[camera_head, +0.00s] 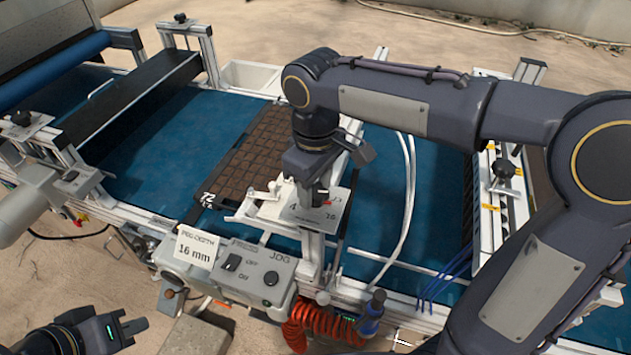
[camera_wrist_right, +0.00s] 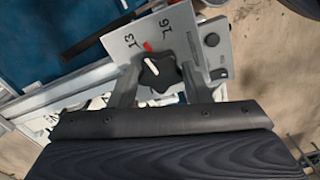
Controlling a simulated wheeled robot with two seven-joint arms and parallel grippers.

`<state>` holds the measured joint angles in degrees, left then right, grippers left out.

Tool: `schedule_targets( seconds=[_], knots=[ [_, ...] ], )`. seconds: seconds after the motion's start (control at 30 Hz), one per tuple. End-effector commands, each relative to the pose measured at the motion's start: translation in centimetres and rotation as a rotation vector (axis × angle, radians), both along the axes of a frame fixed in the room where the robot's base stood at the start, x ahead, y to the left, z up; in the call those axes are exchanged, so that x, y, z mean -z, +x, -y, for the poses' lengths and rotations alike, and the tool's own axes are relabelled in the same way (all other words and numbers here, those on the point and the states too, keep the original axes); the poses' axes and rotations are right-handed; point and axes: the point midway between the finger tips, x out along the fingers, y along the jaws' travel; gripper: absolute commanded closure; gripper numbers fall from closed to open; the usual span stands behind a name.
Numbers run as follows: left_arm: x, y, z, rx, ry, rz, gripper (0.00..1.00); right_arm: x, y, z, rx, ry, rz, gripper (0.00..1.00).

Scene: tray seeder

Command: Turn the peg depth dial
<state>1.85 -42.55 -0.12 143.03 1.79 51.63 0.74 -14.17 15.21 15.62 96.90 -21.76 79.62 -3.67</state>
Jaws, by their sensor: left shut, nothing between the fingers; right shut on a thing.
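The peg depth dial is a black star-shaped knob (camera_wrist_right: 160,76) on a grey plate (camera_wrist_right: 200,42) in the right wrist view. The plate reads 13 and 16, with a small red mark between them. The knob's white pointer line slants up and left, roughly toward the 13 side of the red mark. My right gripper (camera_wrist_right: 158,88) is shut on the knob, one finger on each side. In the head view my right gripper (camera_head: 319,196) hides most of the knob above the plate (camera_head: 332,218). My left gripper (camera_head: 128,326) is shut and empty at lower left. A card (camera_head: 196,247) reads "PEG DEPTH 16 mm".
A control box (camera_head: 250,275) with a press switch and a JOG button stands left of the dial post. A brown cell tray (camera_head: 262,135) lies on the blue belt (camera_head: 195,120) behind. A red coiled hose (camera_head: 318,325) hangs at the front.

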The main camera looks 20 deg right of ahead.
Motion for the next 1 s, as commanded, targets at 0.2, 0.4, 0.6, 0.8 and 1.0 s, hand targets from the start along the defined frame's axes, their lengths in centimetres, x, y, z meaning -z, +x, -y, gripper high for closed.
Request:
schedule_targets(
  seconds=[0.2, 0.4, 0.6, 0.8, 1.0],
  knots=[
    [-0.31, 0.0, 0.0, 0.0, 0.0, 0.0, 1.0, -0.17, 0.06, 0.0, 0.207, 0.001, 0.003, 0.79],
    [-0.48, 0.0, 0.0, 0.0, 0.0, 0.0, 1.0, -0.16, 0.06, -0.01, 0.393, 0.002, 0.004, 0.79],
    [-0.6, 0.0, 0.0, 0.0, 0.0, 0.0, 1.0, -0.16, 0.06, -0.01, 0.553, 0.002, 0.002, 0.79],
    [-0.67, 0.0, -0.01, 0.0, 0.0, 0.0, 1.0, -0.15, 0.06, 0.0, 0.673, 0.001, 0.004, 0.79],
    [-0.71, 0.0, 0.0, 0.0, 0.0, 0.0, 1.0, -0.14, 0.08, 0.0, 0.742, 0.001, 0.004, 0.79]
  ],
)
